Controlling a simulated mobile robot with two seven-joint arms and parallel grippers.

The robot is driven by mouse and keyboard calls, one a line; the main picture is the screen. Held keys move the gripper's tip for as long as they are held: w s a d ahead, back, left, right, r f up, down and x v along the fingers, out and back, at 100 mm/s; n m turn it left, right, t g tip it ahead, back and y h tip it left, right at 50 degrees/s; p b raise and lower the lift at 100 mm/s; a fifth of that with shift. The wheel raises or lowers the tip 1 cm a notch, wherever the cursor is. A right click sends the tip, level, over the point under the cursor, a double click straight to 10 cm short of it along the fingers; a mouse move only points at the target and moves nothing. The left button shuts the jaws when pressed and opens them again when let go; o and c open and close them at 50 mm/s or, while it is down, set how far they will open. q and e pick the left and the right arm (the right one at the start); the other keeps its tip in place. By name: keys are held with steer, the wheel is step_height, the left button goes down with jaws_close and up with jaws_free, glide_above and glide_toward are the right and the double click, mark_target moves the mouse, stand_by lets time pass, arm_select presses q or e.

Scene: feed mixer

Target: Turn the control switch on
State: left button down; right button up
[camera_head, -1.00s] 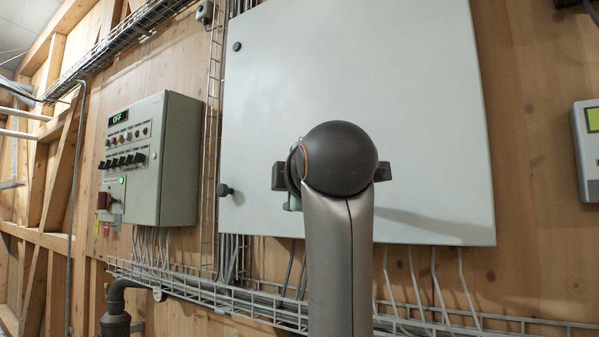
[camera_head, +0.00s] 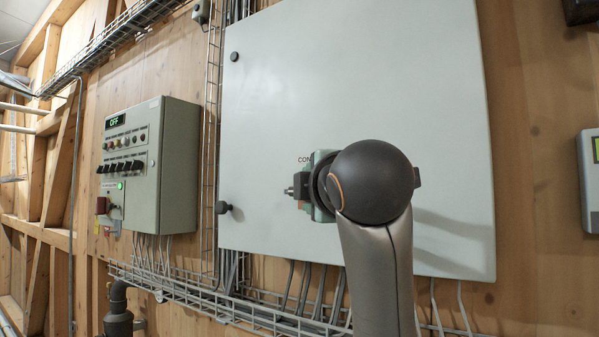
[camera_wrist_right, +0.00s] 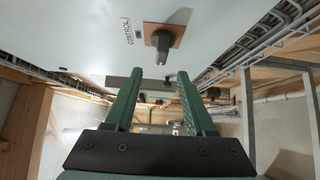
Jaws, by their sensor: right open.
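The control switch (camera_wrist_right: 163,42) is a dark knob on a copper-brown square plate, on the pale cabinet door beside a CONTROL label (camera_wrist_right: 127,31) in the right wrist view. My right gripper (camera_wrist_right: 160,76) is open and empty. Its two green fingers point at the door, with the knob just beyond the tips and roughly between them; they look apart from it. In the head view my wrist and forearm hide the switch, and only the start of the label (camera_head: 304,159) shows. My left gripper is not in view.
The large pale cabinet (camera_head: 270,110) fills the middle, with a black door knob (camera_head: 223,207) at its lower left. A smaller control box (camera_head: 177,170) at left has a display (camera_head: 115,120) reading OFF. A wire cable tray (camera_head: 230,305) runs below the cabinet.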

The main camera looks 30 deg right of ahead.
steer(key=p+x, duration=0.2)
steer(key=x, duration=0.7)
steer(key=shift+w+d+f, duration=0.1)
steer(key=shift+w, duration=0.15)
steer(key=shift+c, duration=0.3)
jaws_close()
